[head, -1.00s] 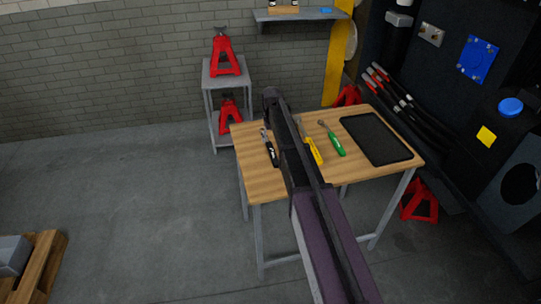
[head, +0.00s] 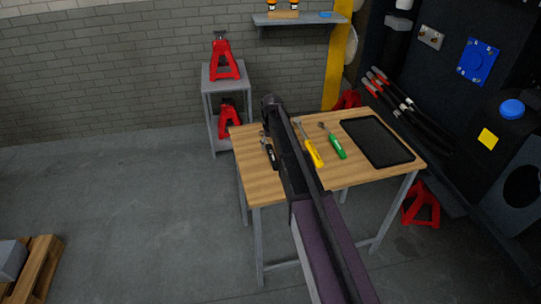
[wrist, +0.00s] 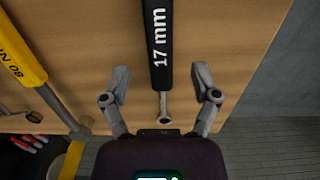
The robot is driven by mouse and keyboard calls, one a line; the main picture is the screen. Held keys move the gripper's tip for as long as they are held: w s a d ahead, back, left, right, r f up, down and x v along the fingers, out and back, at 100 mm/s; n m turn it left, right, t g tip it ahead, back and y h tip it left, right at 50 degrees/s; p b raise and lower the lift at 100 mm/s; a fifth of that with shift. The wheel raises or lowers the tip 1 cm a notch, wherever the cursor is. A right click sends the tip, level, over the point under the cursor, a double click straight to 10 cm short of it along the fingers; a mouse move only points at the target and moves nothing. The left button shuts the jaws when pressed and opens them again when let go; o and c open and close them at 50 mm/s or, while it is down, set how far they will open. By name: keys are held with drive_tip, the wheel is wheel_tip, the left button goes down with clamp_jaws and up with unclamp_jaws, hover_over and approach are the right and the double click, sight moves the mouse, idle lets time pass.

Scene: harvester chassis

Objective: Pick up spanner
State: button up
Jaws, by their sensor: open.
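The spanner (head: 272,157) lies on the left part of the wooden table, with a black handle and a metal end toward the back. In the wrist view its black handle (wrist: 161,45), marked "17 mm", runs down from the top edge, and its ringed metal end points toward my gripper (wrist: 160,82). My gripper is open and empty. Its two fingers show on either side of the spanner, with gaps left and right. I cannot tell the height of the fingers above the table.
A yellow-handled tool (head: 314,153) and a green-handled tool (head: 337,147) lie to the right of the spanner. A black tray (head: 377,141) is on the table's right part. A grey stand (head: 207,86) with red jacks is behind.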

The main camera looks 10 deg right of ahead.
sight(271, 153)
drive_tip(key=shift+s+f+b, duration=0.1)
drive_tip(key=shift+f+b, duration=1.8)
drive_tip(key=shift+f, duration=0.25)
clamp_jaws()
